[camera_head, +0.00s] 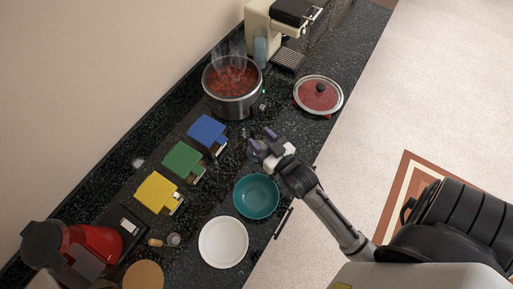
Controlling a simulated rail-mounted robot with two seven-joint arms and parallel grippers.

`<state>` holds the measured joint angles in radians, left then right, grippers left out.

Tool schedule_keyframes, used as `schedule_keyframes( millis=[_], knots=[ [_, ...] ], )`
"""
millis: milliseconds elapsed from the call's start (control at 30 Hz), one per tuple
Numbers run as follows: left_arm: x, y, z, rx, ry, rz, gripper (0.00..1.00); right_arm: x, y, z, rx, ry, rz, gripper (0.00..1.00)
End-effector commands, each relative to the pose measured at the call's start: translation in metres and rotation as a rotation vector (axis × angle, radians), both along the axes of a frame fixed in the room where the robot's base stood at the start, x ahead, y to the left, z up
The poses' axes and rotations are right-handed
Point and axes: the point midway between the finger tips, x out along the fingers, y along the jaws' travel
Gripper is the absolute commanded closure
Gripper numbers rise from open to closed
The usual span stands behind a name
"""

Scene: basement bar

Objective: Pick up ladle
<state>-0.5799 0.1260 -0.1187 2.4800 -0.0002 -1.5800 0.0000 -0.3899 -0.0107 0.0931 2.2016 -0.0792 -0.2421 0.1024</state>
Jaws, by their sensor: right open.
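My right gripper (262,139) reaches in from the lower right, over the counter between the soup pot and the teal bowl. Its two purple-tipped fingers are apart, with nothing seen between them. I cannot make out the ladle for certain. A small rounded dark thing (253,157) shows just beside the fingers, partly hidden by the gripper; it may be part of the ladle. Contact with it cannot be told. My left gripper is out of view.
A steaming pot of red soup (234,109) stands beyond the gripper, its lid (304,97) to the right. A teal bowl (256,197) and white bowl (223,242) stand nearer. Blue (208,131), green (184,160) and yellow (155,192) boxes line the left. A coffee machine (265,22) stands behind.

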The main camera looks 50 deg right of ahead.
Motion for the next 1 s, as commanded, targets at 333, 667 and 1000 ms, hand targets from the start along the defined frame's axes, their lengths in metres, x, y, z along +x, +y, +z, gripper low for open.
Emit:
schedule_keyframes(
  millis=[333, 667, 1000],
  knots=[
    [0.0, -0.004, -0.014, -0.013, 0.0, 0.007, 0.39, 0.032, 0.001, 0.001, 0.0, -0.004, 0.0, 0.52],
    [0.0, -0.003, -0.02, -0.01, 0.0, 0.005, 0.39, 0.054, -0.001, 0.002, 0.0, 0.001, 0.0, 0.52],
    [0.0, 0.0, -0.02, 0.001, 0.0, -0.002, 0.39, 0.054, -0.001, 0.002, 0.0, 0.001, 0.0, 0.64]
  ],
)
